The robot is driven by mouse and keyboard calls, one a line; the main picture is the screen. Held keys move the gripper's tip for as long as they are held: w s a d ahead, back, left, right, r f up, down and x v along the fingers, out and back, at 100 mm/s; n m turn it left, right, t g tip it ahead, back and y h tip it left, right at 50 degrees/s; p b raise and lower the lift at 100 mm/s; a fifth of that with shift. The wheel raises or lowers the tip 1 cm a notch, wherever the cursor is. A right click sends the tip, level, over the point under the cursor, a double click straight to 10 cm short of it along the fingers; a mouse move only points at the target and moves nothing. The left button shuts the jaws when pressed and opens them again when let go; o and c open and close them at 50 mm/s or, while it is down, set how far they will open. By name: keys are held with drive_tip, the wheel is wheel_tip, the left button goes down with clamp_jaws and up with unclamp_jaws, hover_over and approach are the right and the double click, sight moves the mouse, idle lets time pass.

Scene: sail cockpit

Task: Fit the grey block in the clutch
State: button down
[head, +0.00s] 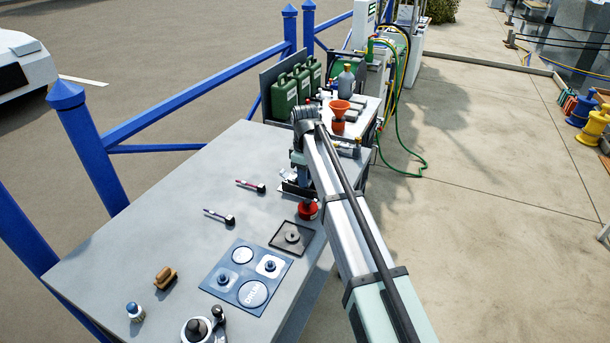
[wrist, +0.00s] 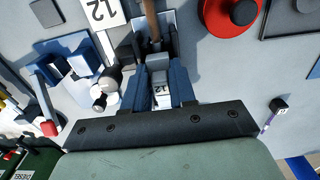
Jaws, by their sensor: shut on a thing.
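In the wrist view my gripper (wrist: 160,78) has its two blue fingers shut on the small grey block (wrist: 157,61). The block sits between the fingertips, at the near end of a dark blue, channel-like housing that looks like the clutch (wrist: 170,32). A brown strip (wrist: 151,18) runs along that housing towards the block. I cannot tell whether the block is inside the housing or just above it. In the head view my arm covers most of the gripper (head: 298,186), and the block is hidden.
A red round part (head: 307,210), a black tray (head: 303,247) and a blue mat (head: 222,289) are nearby. Green cans (head: 284,98) and an orange funnel (head: 340,108) stand behind.

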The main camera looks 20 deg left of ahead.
drive_tip(key=shift+r, duration=0.65)
idle(2.5)
drive_tip(key=shift+f, duration=0.65)
idle(1.0)
drive_tip(key=c, duration=0.6)
unclamp_jaws()
drive_tip(key=shift+w, duration=0.1)
drive_tip(key=shift+c, duration=0.2)
drive_tip(key=shift+c, duration=0.4)
drive_tip(key=shift+w+r, duration=0.1)
drive_tip(key=shift+r, duration=0.05)
